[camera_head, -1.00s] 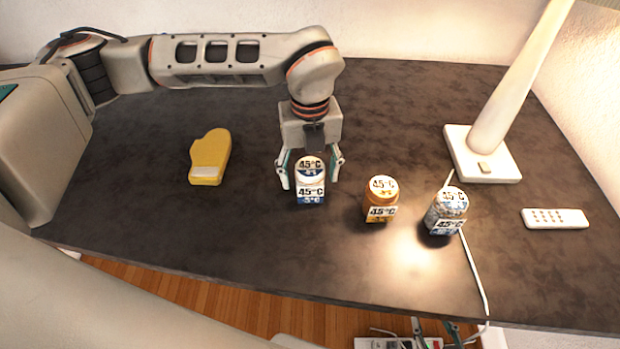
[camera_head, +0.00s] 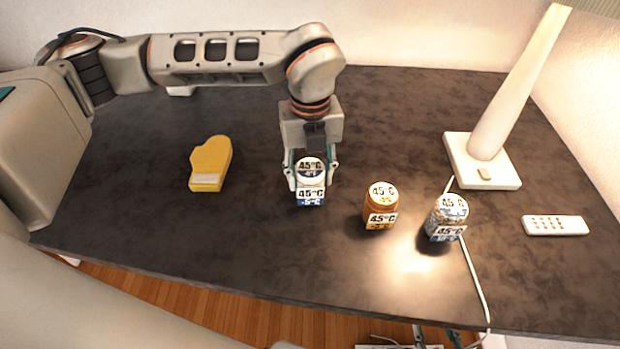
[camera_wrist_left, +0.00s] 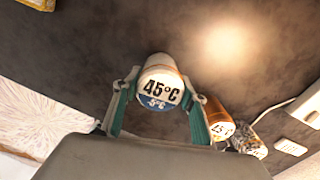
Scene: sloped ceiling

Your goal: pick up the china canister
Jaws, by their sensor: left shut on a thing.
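A white canister with a blue-and-white 45°C label (camera_head: 311,180) stands on the dark table, and its round lid faces the left wrist view (camera_wrist_left: 160,85). My left gripper (camera_head: 312,178) is shut on it, with one finger on each side. An orange-brown canister (camera_head: 380,206) and a blue-and-white patterned canister (camera_head: 447,217) stand to its right, with similar labels. I cannot tell for certain which one is the china canister. My right gripper (camera_head: 436,337) shows only its fingertips, apart, at the bottom edge of the head view.
A yellow mitt-shaped thing (camera_head: 209,163) lies to the left on the dark table (camera_head: 150,235). A white lamp (camera_head: 497,125) stands at the right, with its cord running to the front edge. A white remote (camera_head: 555,225) lies at the far right. The front left of the table is clear.

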